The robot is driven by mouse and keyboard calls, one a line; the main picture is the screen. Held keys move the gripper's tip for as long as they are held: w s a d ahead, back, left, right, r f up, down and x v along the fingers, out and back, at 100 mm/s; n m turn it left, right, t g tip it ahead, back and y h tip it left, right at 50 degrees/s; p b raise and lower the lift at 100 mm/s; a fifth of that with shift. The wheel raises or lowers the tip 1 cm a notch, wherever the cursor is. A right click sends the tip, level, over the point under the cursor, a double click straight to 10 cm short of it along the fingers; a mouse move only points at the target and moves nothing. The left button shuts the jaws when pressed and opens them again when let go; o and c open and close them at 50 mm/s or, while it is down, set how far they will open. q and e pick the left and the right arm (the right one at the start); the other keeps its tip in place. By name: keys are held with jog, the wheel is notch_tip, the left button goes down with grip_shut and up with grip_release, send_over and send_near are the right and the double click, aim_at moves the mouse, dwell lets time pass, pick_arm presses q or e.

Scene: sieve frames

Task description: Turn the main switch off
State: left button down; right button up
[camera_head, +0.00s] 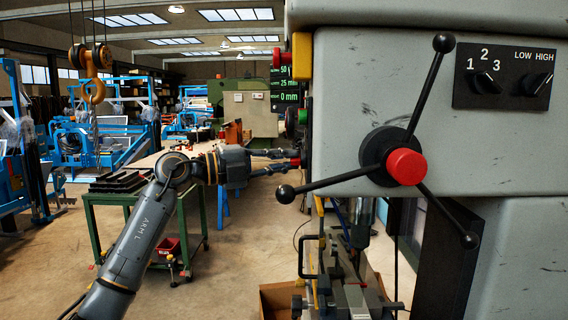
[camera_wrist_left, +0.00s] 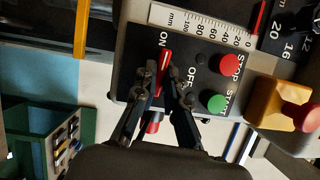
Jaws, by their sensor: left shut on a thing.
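The main switch shows in the left wrist view as a red handle (camera_wrist_left: 163,68) on a dark panel. It lies close to the "ON" mark, with "OFF" printed to its right. My left gripper (camera_wrist_left: 159,76) has one finger on each side of the handle and is shut on it. In the head view my left gripper (camera_head: 292,157) reaches the left side of the grey machine, and the switch panel is seen edge-on there. My right gripper is not in view.
Beside the switch are a red STOP button (camera_wrist_left: 223,64), a green START button (camera_wrist_left: 217,103) and a yellow block with a red button (camera_wrist_left: 297,115). The drill's three-armed feed handle (camera_head: 406,167) stands right of my gripper. A green-legged table (camera_head: 185,200) stands behind my arm.

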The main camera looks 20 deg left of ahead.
pick_arm(q)
jog(key=shift+w+a+f+m+g+h+b, duration=0.15)
jog(key=shift+m+g+h+b, duration=0.9)
jog(key=shift+m, duration=2.6)
jog(key=shift+w+d+f+m+g+h+b, duration=0.15)
jog(key=shift+m+g+h+b, duration=0.85)
jog(key=shift+m, duration=2.6)
jog(key=shift+w+a+f+m+g+h+b, duration=0.15)
jog(key=shift+m+g+h+b, duration=0.9)
jog(key=shift+m, duration=2.6)
jog(key=shift+f+t+h, duration=0.1)
jog(key=shift+t+h, duration=0.3)
jog(key=shift+h, duration=0.2)
jog(key=c, duration=1.4)
grip_release()
